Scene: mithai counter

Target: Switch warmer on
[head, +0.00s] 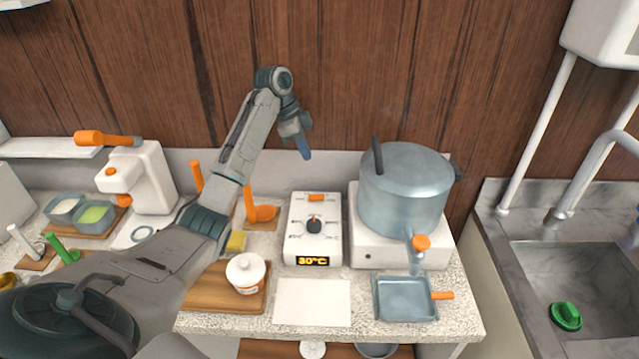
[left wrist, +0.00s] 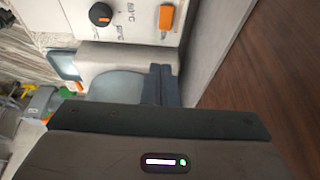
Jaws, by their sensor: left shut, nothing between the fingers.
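The warmer (head: 301,230) is a white box on the counter with a black knob (head: 314,225), an orange switch (head: 317,198) at its back end and a display (head: 312,261) at the front reading 30°C. My left gripper (head: 304,150) is shut and empty, in the air above and behind the orange switch, apart from it. In the left wrist view the orange switch (left wrist: 166,19) and the knob (left wrist: 101,15) show beyond my shut fingers (left wrist: 163,85). Whether the switch is pressed is too small to tell. My right gripper is in neither view.
A large grey pot (head: 405,195) with an orange-handled tap stands on a white base right of the warmer. A blue-grey tray (head: 404,299) and a white sheet (head: 312,302) lie in front. A lidded white jar (head: 246,273) stands left. The wooden wall (head: 350,80) is close behind.

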